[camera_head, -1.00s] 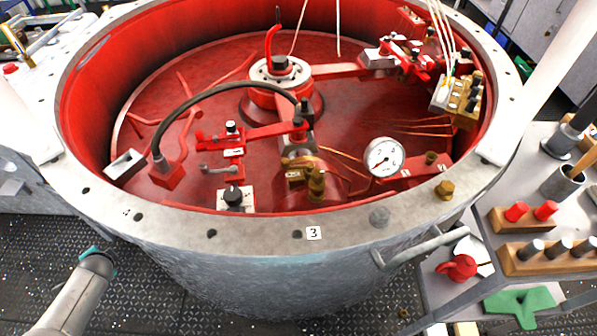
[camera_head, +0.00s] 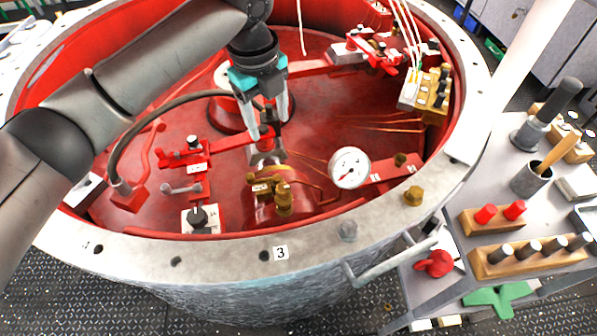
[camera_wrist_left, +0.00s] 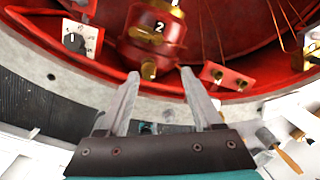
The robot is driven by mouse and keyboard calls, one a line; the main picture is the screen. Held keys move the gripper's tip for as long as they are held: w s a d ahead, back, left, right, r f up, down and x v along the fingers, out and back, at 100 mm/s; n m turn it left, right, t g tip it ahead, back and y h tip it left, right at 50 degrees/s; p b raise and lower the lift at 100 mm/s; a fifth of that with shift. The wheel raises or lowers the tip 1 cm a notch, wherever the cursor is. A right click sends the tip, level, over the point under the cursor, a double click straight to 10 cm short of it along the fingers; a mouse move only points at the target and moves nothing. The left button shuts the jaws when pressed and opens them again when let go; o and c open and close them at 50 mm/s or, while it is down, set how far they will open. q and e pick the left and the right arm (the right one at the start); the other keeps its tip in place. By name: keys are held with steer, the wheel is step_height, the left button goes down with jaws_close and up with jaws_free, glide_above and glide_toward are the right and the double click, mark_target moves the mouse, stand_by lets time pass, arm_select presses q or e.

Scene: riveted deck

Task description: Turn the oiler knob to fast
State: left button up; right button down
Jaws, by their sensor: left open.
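A round black knob (camera_head: 199,215), which I take for the oiler knob, sits on a small white plate (camera_head: 190,226) inside the near wall of the red vessel. Its lettering is too small to read. The knob also shows at the upper left of the left wrist view (camera_wrist_left: 74,42), with a pale pointer line. My left gripper (camera_head: 267,125) is open and empty, pointing down over the vessel's middle, above and to the right of the knob, well apart from it. Its two fingers (camera_wrist_left: 160,75) show spread in the left wrist view. My right gripper is out of view.
A pressure gauge (camera_head: 349,168), brass fittings (camera_head: 283,200) and a black hose (camera_head: 172,101) stand inside the vessel. The grey flange (camera_head: 320,248) rings it. A shelf cart (camera_head: 455,245) with tools stands at the right.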

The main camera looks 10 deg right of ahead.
mark_target(283, 187)
arm_select(q)
steer(key=s+d+m+g+y, duration=0.1)
steer(key=s+d+m, duration=0.15)
steer(key=s, duration=0.25)
steer(key=shift+m, duration=0.45)
steer(key=f+b, duration=0.1)
steer(key=f, duration=0.3)
steer(key=f+b, duration=0.1)
steer(key=f, duration=0.4)
steer(key=f+b, duration=0.1)
steer(key=f, duration=0.4)
steer(key=shift+w+a, duration=0.1)
steer(key=shift+a, duration=0.3)
jaws_close()
